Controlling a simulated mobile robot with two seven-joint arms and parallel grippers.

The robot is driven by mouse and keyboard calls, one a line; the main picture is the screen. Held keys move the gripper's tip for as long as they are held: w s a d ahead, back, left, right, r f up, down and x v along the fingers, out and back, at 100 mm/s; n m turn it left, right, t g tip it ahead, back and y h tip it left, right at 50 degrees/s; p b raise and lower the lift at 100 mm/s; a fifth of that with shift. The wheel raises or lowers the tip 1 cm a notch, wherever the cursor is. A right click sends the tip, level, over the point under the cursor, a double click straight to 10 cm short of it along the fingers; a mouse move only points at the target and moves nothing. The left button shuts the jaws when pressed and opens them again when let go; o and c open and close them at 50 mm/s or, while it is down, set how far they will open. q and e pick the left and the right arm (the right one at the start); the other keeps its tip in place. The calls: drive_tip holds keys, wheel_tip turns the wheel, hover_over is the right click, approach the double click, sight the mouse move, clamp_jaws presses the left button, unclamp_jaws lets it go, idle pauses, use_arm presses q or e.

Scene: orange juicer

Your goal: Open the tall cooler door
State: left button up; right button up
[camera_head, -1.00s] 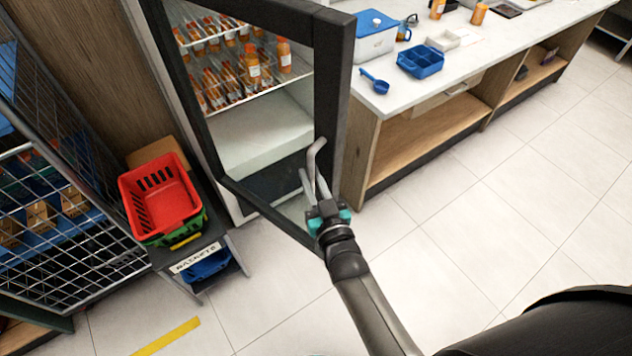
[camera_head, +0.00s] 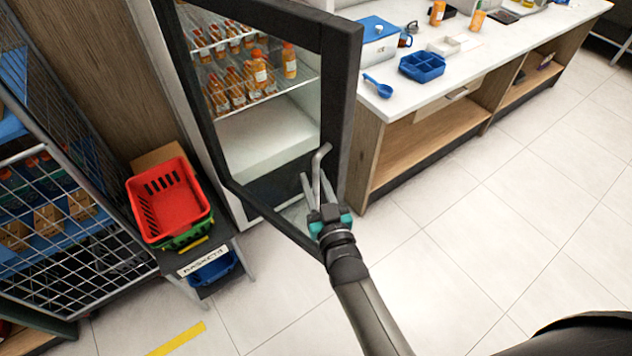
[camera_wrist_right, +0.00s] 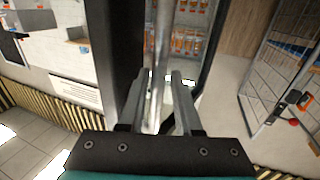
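The tall cooler's black-framed glass door (camera_head: 341,100) stands partly open in the head view, its handle side swung out toward me. Its metal bar handle (camera_head: 322,155) has a bent top. My right gripper (camera_head: 314,188) is at the handle, with one finger on either side of the bar. In the right wrist view, the bar (camera_wrist_right: 160,40) runs between the fingers of the right gripper (camera_wrist_right: 160,75). A gap shows on the bar's right side, so the fingers look open around it. My left gripper is not in view.
A counter (camera_head: 395,103) with a blue tray (camera_head: 422,66) stands right of the door. Red and green baskets (camera_head: 170,200) sit on a low stand at left, beside a wire rack (camera_head: 60,220). Orange bottles (camera_head: 259,68) stand inside the cooler. The tiled floor (camera_head: 480,220) at right is clear.

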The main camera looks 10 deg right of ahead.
drive_tip(key=shift+o, duration=1)
drive_tip(key=shift+f, duration=0.1)
drive_tip(key=shift+s, duration=0.1)
drive_tip(key=shift+s+d+f, duration=0.1)
drive_tip(key=shift+s, duration=0.45)
drive_tip(key=s, duration=1.4)
drive_tip(key=shift+d+b, duration=0.25)
drive_tip(key=shift+b, duration=0.1)
